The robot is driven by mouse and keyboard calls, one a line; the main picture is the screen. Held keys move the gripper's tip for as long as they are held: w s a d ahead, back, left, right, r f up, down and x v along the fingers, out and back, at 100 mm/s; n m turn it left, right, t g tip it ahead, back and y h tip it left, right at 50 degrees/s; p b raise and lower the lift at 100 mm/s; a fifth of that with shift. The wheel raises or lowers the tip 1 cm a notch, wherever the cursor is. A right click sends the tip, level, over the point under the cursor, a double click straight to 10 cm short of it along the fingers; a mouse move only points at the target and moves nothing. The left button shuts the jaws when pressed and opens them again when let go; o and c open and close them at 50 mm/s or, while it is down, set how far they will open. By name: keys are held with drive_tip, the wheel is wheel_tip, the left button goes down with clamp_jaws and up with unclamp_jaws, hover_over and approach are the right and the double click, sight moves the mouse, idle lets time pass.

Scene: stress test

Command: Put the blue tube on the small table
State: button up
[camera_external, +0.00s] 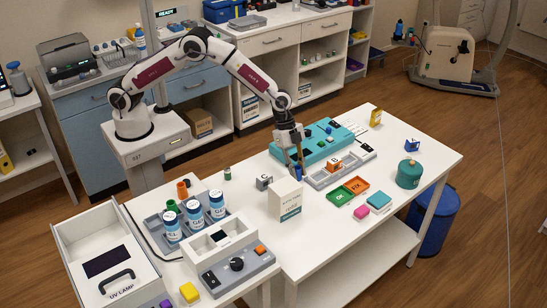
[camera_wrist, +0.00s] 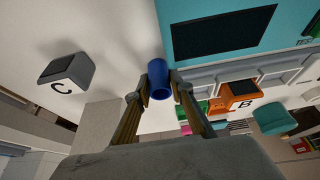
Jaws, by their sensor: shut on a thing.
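My gripper (camera_external: 296,162) is over the large white table (camera_external: 330,245), behind a white box. Its fingers are shut on the blue tube (camera_wrist: 158,78), which sits between the fingertips (camera_wrist: 160,92) in the wrist view. The blue tube (camera_external: 298,172) shows only in small part in the external view. I cannot tell whether it touches the table. A smaller white table (camera_external: 205,180) adjoins the large one at the left, with a grey rack of bottles on it; I cannot tell for certain that it is the small table.
The white box (camera_external: 285,199) stands just in front of my gripper. A grey C block (camera_external: 264,183) is to its left. A teal device (camera_external: 320,141) and a grey tray (camera_external: 335,170) are behind and right. Bottles (camera_external: 195,215) and a grey control unit (camera_external: 235,265) crowd the left side.

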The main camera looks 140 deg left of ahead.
drive_tip(key=shift+f, duration=0.15)
drive_tip(key=o, duration=0.9)
drive_tip(key=shift+v, duration=6.2)
